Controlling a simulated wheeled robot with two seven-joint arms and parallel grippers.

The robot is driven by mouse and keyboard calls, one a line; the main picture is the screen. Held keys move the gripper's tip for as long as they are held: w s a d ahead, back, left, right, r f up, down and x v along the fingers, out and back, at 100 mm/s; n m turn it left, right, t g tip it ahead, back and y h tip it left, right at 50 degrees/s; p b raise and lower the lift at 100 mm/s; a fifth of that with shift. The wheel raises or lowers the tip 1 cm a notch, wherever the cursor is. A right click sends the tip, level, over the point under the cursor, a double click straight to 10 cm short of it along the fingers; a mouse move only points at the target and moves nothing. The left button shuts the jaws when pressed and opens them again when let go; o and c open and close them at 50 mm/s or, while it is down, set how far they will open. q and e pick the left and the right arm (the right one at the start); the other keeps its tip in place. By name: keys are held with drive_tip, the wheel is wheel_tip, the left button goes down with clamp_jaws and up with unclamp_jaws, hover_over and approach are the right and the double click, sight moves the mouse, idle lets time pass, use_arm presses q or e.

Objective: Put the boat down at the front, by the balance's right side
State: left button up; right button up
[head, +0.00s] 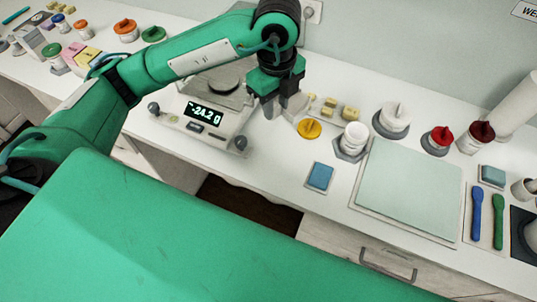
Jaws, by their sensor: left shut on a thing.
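The balance (172,118) stands on the counter left of centre, with a dark round pan (224,82) and a lit display (204,110) reading -24.2 g. My left gripper (279,108) points down just right of the balance, over the counter. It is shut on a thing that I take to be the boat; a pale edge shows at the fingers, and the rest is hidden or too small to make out. I cannot tell whether it touches the counter. The pan looks empty. My right gripper is not in view.
A yellow-lidded jar (309,129) stands close right of the gripper, with small yellow blocks (350,113) behind. A white jar (353,139), a blue pad (319,177) and a large pale mat (408,187) lie further right. The counter's front strip below the gripper is bare.

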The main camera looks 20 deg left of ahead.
use_arm(q)
drive_tip(key=shift+s+a+f, duration=0.15)
drive_tip(key=shift+f, duration=0.15)
wheel_tip(320, 180, down, 15)
drive_tip(key=shift+r+p, duration=0.1)
drive_tip(key=shift+p, duration=1.05)
wheel_tip(320, 180, down, 5)
drive_tip(key=shift+r+p, duration=0.2)
drive_tip(key=shift+p, duration=0.35)
drive_tip(key=shift+f, duration=0.1)
drive_tip(key=shift+f, duration=0.15)
drive_tip(key=o, duration=0.9)
